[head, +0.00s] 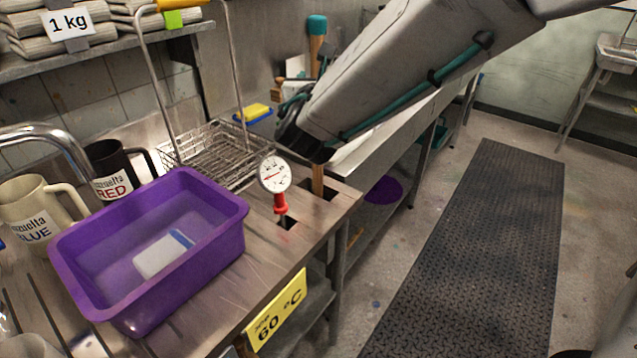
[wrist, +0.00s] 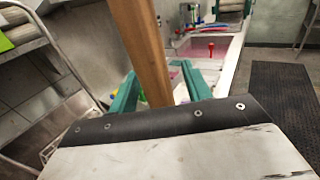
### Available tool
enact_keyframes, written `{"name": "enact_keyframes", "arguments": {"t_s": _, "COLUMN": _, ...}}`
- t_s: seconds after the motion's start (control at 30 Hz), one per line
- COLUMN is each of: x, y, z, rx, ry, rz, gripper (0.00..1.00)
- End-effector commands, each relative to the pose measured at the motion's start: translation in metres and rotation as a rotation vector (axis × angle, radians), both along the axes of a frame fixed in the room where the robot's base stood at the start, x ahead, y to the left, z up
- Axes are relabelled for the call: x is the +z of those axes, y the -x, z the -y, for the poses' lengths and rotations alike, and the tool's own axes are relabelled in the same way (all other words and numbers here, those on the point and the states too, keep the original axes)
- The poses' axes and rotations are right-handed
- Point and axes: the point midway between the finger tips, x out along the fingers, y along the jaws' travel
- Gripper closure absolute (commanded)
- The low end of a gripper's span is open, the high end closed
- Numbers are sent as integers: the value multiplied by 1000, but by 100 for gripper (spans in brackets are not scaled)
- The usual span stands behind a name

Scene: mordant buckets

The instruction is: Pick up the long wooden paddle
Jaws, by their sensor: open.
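The long wooden paddle (head: 317,178) stands upright in a square slot at the right end of the steel bench. Its teal-topped upper end (head: 317,27) rises above my arm, which hides the middle. In the wrist view the wooden shaft (wrist: 143,45) runs up slightly tilted between the teal fingers of my gripper (wrist: 158,72). The fingers are open, one on each side of the shaft. I cannot tell whether either touches it. In the head view my arm hides most of the gripper.
A red-handled dial thermometer (head: 274,175) stands in a slot beside the paddle. A purple tub (head: 75,275), a wire basket (head: 225,150) and mugs (head: 110,165) crowd the bench to the left. A dark floor mat (head: 465,255) lies clear on the right.

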Motion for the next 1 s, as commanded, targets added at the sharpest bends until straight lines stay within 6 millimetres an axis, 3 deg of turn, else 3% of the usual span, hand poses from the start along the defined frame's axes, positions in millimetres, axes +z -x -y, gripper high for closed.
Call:
{"name": "enact_keyframes", "arguments": {"t_s": 0.07, "x": 0, "y": 0, "z": 0, "rx": 0, "ry": 0, "rz": 0, "gripper": 54}}
{"name": "enact_keyframes", "arguments": {"t_s": 0.23, "x": 0, "y": 0, "z": 0, "rx": 0, "ry": 0, "rz": 0, "gripper": 100}}
{"name": "enact_keyframes", "arguments": {"t_s": 0.67, "x": 7, "y": 0, "z": 0, "rx": -1, "ry": -1, "rz": 2, "gripper": 99}}
{"name": "enact_keyframes", "arguments": {"t_s": 0.87, "x": 31, "y": 1, "z": 0, "rx": 0, "ry": -4, "rz": 4, "gripper": 99}}
{"name": "enact_keyframes", "arguments": {"t_s": 1.0, "x": 59, "y": 1, "z": 0, "rx": 0, "ry": -5, "rz": 4, "gripper": 99}}
